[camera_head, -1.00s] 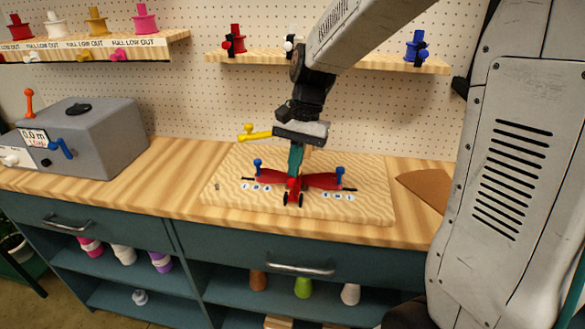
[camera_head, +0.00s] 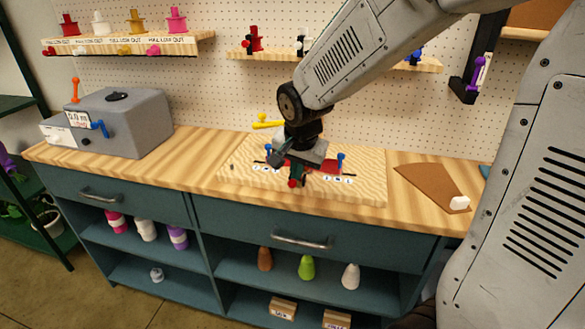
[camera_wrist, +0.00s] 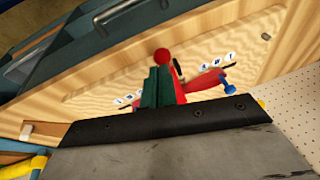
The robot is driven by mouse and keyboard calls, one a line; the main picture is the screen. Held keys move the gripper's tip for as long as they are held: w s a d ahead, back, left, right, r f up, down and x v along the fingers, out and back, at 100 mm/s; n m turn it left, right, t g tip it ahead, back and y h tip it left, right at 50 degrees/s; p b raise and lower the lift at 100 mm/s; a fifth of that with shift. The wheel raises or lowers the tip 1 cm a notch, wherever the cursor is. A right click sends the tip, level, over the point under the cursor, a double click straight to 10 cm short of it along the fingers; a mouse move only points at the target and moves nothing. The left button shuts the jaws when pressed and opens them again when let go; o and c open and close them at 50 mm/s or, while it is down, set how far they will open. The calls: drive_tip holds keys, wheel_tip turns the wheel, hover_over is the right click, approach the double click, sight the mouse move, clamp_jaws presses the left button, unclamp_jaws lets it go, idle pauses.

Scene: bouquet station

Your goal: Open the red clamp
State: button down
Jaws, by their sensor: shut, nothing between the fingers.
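The red clamp (camera_head: 325,166) lies on a pale wooden board (camera_head: 365,190) on the bench, partly hidden by my gripper in the head view. Its red ball knob (camera_head: 292,183) shows at the front, and it also shows in the wrist view (camera_wrist: 162,55). A red clamp arm (camera_wrist: 207,82) reaches right in the wrist view, with a blue pin (camera_wrist: 229,84) at its end. My gripper (camera_wrist: 162,74) is shut, its green fingers together over the middle of the clamp, close behind the knob. I cannot tell whether they touch it.
A yellow lever (camera_head: 266,122) stands behind the board. A grey machine (camera_head: 125,122) with orange and blue levers is at the left. A brown sheet (camera_head: 428,186) with a white block (camera_head: 459,203) lies at the right. Shelves with spools (camera_head: 135,44) are on the pegboard.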

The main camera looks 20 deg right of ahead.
drive_tip(key=shift+s+a+f, duration=0.35)
drive_tip(key=shift+a+f, duration=0.1)
drive_tip(key=shift+a, duration=0.1)
drive_tip(key=shift+a, duration=0.1)
drive_tip(key=s+v, duration=0.1)
drive_tip(key=v, duration=1.2)
drive_tip(key=shift+s+a+f, duration=0.25)
drive_tip(key=shift+a, duration=0.05)
